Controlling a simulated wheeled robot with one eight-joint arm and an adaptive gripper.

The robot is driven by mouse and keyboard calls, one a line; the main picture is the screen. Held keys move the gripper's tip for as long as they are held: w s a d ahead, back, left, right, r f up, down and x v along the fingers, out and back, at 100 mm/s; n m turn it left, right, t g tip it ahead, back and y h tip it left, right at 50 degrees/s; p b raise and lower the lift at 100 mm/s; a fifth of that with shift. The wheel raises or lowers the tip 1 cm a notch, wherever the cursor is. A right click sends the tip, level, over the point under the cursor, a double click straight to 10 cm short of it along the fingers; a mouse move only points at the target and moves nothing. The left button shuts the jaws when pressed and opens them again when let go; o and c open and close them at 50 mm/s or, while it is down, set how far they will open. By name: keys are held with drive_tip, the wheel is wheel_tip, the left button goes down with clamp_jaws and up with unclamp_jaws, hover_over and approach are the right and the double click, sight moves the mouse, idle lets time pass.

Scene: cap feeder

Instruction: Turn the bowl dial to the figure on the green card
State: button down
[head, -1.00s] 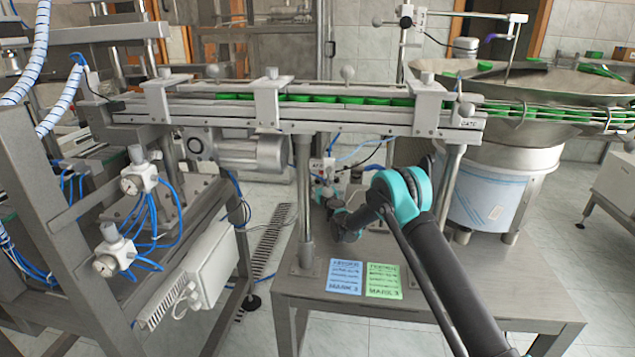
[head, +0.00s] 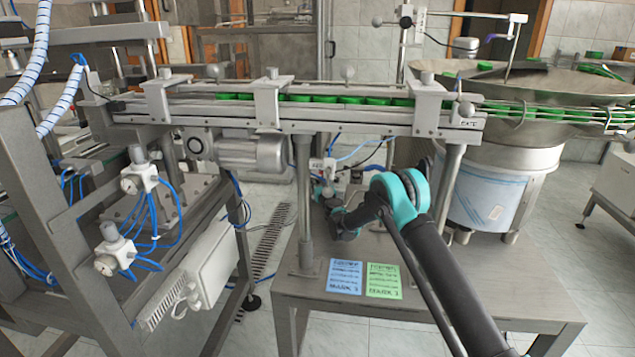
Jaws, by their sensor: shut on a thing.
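The green card (head: 383,281) lies flat on the metal table, right of a blue card (head: 346,277). Its bottom line starts with MARK, but the figure is too blurred to read surely. My gripper (head: 323,188) is small and dark in the head view, behind the table's front post and below the conveyor. It is shut on the bowl dial at the front of a small pale control box (head: 322,166). The dial is hidden by the gripper, so its pointer and figures cannot be read. The feeder bowl (head: 560,85) with green caps stands at the right.
The conveyor (head: 350,115) with a row of green caps runs above my gripper. A metal post (head: 305,205) stands just left of it. Blue hoses and cables hang near the control box.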

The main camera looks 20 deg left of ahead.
drive_tip(key=m+t+h, duration=0.1)
drive_tip(key=m+h, duration=0.1)
drive_tip(key=shift+a+t+h, duration=0.15)
drive_tip(key=shift+t+h, duration=0.15)
drive_tip(key=shift+m+t+h, duration=0.7)
drive_tip(key=shift+m+h, duration=0.5)
drive_tip(key=shift+h, duration=0.6)
drive_tip(key=c, duration=1.3)
unclamp_jaws()
drive_tip(key=shift+w+d, duration=0.1)
drive_tip(key=shift+d, duration=0.1)
